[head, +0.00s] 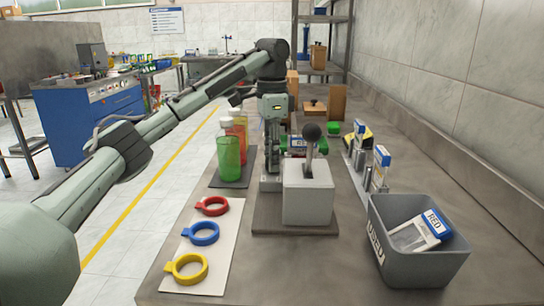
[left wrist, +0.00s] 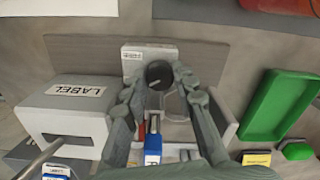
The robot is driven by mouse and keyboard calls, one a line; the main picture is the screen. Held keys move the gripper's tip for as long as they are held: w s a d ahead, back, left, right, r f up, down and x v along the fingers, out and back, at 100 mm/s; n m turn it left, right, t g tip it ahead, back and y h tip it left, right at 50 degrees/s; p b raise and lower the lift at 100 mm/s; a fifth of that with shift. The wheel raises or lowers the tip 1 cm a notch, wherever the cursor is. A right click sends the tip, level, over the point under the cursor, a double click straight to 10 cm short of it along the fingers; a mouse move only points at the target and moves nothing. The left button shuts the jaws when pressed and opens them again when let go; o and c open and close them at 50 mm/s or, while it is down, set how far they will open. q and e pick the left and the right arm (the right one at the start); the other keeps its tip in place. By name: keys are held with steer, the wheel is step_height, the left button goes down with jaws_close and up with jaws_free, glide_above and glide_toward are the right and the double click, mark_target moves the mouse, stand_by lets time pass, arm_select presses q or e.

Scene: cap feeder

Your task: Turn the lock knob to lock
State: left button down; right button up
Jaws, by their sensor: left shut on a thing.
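The lock knob (left wrist: 158,74) is a dark round knob on a light grey block in the left wrist view. My left gripper (left wrist: 158,82) has a finger on each side of it and is shut on it. In the head view my left gripper (head: 271,186) points down beside the grey lever housing (head: 308,195), and hides the knob there. The housing carries a lever with a black ball (head: 311,131), separate from the held knob. The housing, marked LABEL, also shows in the left wrist view (left wrist: 70,122). I cannot tell how far the knob is turned. My right gripper is not in view.
Green and red bottles (head: 229,158) stand left of my gripper. Red, blue (head: 201,233) and yellow rings lie on a white sheet in front. A grey bin (head: 422,267) with a RED box stands at right, near cartridge racks (head: 377,175). A green tray (left wrist: 275,105) lies beside the gripper.

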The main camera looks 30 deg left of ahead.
arm_select(q)
steer(key=c, duration=1.2)
jaws_free()
step_height(320, 180, up, 12)
steer(key=shift+a, duration=0.1)
